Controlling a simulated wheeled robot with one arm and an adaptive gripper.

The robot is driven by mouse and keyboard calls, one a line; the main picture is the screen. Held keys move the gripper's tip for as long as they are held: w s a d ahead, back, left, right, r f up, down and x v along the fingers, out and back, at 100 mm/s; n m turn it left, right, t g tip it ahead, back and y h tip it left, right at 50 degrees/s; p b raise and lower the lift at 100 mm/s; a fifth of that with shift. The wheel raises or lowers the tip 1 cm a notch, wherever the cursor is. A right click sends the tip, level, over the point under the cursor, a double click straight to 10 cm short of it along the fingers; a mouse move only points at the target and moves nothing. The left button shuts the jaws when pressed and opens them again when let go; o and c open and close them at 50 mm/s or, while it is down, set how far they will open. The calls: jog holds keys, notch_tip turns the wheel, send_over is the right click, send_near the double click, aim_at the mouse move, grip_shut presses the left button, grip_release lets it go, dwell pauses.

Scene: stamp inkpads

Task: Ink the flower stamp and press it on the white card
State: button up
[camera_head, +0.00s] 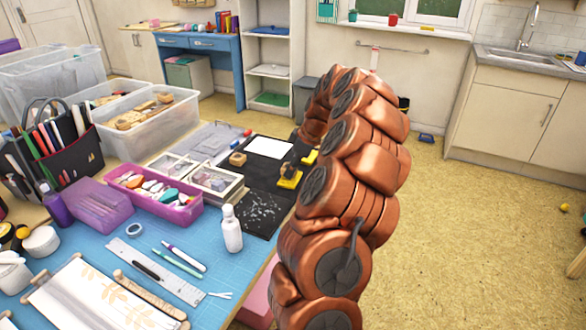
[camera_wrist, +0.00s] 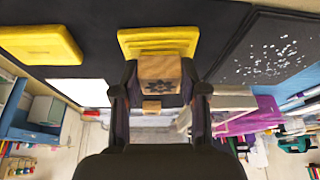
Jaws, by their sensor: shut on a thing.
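My gripper (camera_wrist: 159,80) is shut on the flower stamp (camera_wrist: 160,70), a small wooden block with a dark flower mark on the face toward the wrist camera. One yellow inkpad (camera_wrist: 155,40) lies directly beyond the stamp in the wrist view; I cannot tell whether they touch. A second yellow inkpad (camera_wrist: 40,45) lies to the left. The blank white card (camera_wrist: 75,92) lies on the dark mat at left; it also shows in the head view (camera_head: 270,147).
Another wooden block (camera_head: 238,159) stands left of the card. A speckled black sheet (camera_head: 262,215), a white bottle (camera_head: 231,230), a purple tray (camera_head: 150,207) and a compartment box (camera_head: 215,183) crowd the left side. Open floor lies to the right.

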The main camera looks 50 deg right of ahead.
jog(key=shift+r, duration=0.4)
jog(key=shift+r+p, duration=0.5)
jog(key=shift+r, duration=2.2)
